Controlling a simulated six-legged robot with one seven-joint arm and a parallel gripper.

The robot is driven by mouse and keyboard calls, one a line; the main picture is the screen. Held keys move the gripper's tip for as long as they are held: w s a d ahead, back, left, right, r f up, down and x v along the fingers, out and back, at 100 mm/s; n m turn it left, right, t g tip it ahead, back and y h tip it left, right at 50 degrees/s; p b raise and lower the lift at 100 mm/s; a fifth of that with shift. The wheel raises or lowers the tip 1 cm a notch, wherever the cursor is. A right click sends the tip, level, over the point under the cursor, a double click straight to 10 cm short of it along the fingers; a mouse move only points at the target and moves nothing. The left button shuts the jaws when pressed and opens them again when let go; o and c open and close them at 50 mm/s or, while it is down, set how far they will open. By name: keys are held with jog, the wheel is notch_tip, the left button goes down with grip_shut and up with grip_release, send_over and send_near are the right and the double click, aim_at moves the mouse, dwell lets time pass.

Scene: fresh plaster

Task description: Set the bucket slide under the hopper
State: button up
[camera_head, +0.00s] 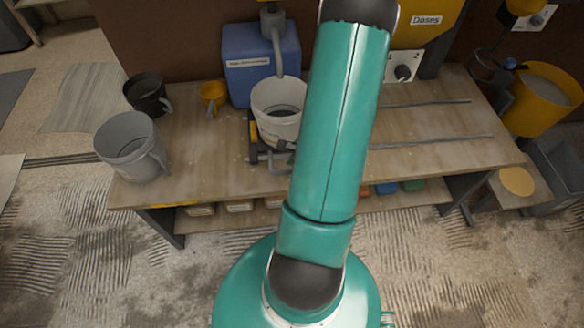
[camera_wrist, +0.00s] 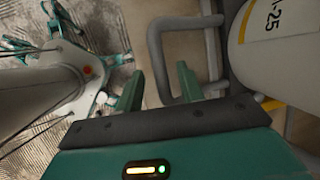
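The bucket slide (camera_head: 254,151) is a dark carriage with a grey handle on the bench, left of my arm, carrying a white bucket (camera_head: 277,124). The yellow hopper (camera_head: 428,48), labelled "Doses", stands at the back, right of my arm. In the wrist view, my gripper (camera_wrist: 159,75) is open, its two green fingers apart. The grey loop handle (camera_wrist: 157,57) has one bar showing between the fingertips; I cannot tell whether they touch it. The white bucket's side (camera_wrist: 275,42) fills the upper right. My arm hides my gripper in the head view.
Two rails (camera_head: 440,139) run along the bench to the right, clear where visible. A blue container (camera_head: 250,78) stands behind the bucket. A yellow bucket (camera_head: 540,103) is far right.

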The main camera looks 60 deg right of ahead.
jog(key=shift+w+f, duration=0.1)
jog(key=shift+f, duration=0.15)
grip_shut()
jog(key=s+d, duration=0.7)
jog(key=s, duration=0.1)
jog(key=s+d, duration=0.8)
jog(key=s, duration=0.1)
jog(key=s+d, duration=0.8)
jog(key=s, duration=0.1)
jog(key=shift+s, duration=0.2)
grip_release()
